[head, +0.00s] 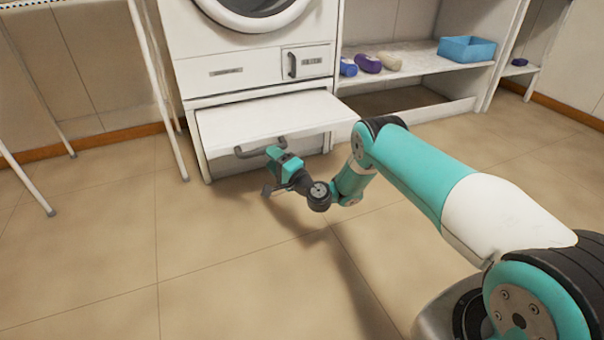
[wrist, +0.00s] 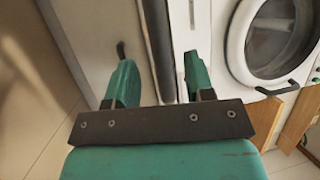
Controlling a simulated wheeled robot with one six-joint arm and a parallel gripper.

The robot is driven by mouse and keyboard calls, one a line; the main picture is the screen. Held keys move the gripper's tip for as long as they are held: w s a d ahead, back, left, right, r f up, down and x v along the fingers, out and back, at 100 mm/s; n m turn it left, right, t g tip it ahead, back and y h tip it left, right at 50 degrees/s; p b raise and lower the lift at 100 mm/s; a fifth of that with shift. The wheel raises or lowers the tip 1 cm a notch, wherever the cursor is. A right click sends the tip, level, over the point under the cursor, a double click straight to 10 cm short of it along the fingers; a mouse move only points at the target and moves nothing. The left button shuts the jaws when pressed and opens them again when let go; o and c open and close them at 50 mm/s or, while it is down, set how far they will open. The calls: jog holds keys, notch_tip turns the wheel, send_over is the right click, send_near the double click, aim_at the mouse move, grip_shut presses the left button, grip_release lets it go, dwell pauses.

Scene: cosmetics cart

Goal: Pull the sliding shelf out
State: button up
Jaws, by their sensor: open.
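The sliding shelf (head: 265,118) is a white panel under the washing machine, and it stands out past the machine's front. A dark grey bar handle (head: 245,153) is on its front. My gripper (head: 273,168) is open, low in front of the shelf near the handle's right part. In the wrist view the two teal fingers are apart, and the shelf's white front (wrist: 95,35) lies beyond them. A dark curved end of the handle (wrist: 121,49) shows above the left finger, which hides the rest. I cannot tell whether a finger touches the handle.
The washing machine (head: 185,50) stands above the shelf. On the right, a white rack (head: 415,62) holds several bottles and a blue bin (head: 467,49). Thin white legs (head: 165,110) stand at the left. The tiled floor (head: 130,270) in front is clear.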

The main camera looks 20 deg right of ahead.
jog(key=p+v, duration=1.2)
jog(key=p, duration=0.5)
jog(key=shift+s, duration=0.25)
jog(key=shift+d, duration=0.15)
